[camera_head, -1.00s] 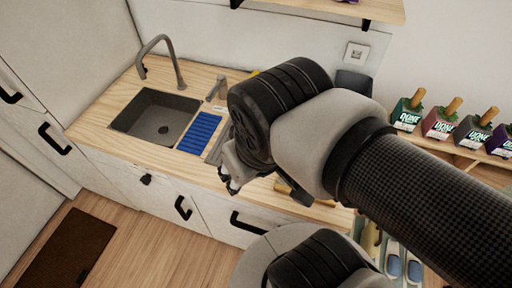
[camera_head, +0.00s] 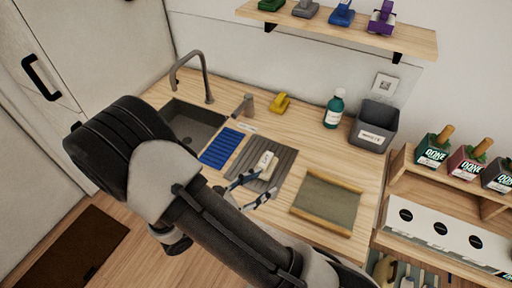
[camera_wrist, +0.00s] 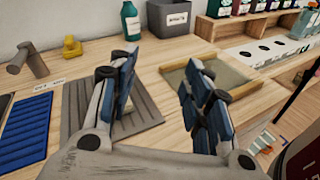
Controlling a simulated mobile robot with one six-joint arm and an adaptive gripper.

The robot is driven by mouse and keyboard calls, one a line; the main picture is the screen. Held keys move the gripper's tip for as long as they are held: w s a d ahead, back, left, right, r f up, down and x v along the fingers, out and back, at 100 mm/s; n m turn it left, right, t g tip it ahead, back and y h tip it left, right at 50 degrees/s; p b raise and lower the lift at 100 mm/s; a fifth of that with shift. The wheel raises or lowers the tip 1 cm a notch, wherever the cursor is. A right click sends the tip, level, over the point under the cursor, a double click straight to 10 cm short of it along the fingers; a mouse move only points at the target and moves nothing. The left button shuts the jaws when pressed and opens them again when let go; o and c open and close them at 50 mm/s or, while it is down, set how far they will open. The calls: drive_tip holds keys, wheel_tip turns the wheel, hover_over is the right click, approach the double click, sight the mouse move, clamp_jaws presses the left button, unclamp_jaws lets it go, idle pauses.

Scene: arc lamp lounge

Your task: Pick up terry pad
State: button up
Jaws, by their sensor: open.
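No thing in view is plainly marked as the terry pad, so I cannot tell which it is. A small cream block with a dark-marked face (camera_head: 264,165) lies on a grey ribbed mat (camera_head: 283,157) beside the sink in the head view. My gripper (camera_head: 254,189) is open and empty just in front of the block, over the counter's front part. In the wrist view my gripper (camera_wrist: 160,78) has its two blue-padded fingers spread. The ribbed mat (camera_wrist: 75,105) lies behind the left finger there, and the block is not clearly visible.
A blue ribbed mat (camera_head: 221,148) lies by the sink (camera_head: 190,122) and tap (camera_head: 190,62). A wood-edged tray (camera_head: 328,200) lies right of my gripper. A yellow tool (camera_head: 280,102), green bottle (camera_head: 334,108) and grey bin (camera_head: 372,125) stand at the back. A shelf (camera_head: 400,38) hangs above.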

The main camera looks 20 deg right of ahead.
drive_tip(key=w+a+f+n+t+y, duration=0.2)
drive_tip(key=a+f+n+t, duration=0.2)
drive_tip(key=f+n+t, duration=0.4)
drive_tip(key=b, duration=0.1)
approach(270, 152)
drive_tip(key=shift+w+d+f+g, duration=0.15)
drive_tip(key=shift+d+f+g, duration=0.2)
drive_tip(key=shift+d, duration=0.15)
drive_tip(key=shift+w+a+b+x, duration=0.15)
drive_tip(key=shift+b+x, duration=0.2)
drive_tip(key=shift+x, duration=1.1)
drive_tip(key=shift+w+a+b+x, duration=0.15)
drive_tip(key=shift+b+x, duration=0.2)
drive_tip(key=shift+x, duration=1.05)
drive_tip(key=shift+d+r, duration=0.1)
drive_tip(key=shift+r, duration=0.05)
drive_tip(key=shift+c, duration=0.2)
clamp_jaws()
